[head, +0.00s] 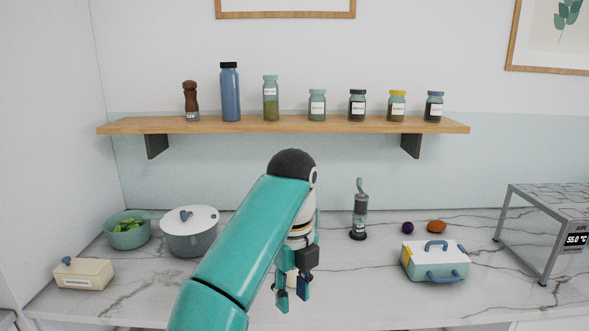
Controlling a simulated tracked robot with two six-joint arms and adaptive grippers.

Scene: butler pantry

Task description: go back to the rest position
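My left arm reaches in from the bottom of the head view and bends down at the wrist. My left gripper (292,295) points down over the marble counter near its front middle. Its two fingertips stand apart, and I see nothing held between them. The arm hides part of the counter and the wall behind it. My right gripper is not in view.
On the marble counter (375,300), a green pan (128,238), a lidded pot (190,240) and a cream box (83,277) stand left. A dark grinder-like item (360,215), white case (434,262) and metal rack (545,225) stand right. A wooden shelf (290,125) holds several jars.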

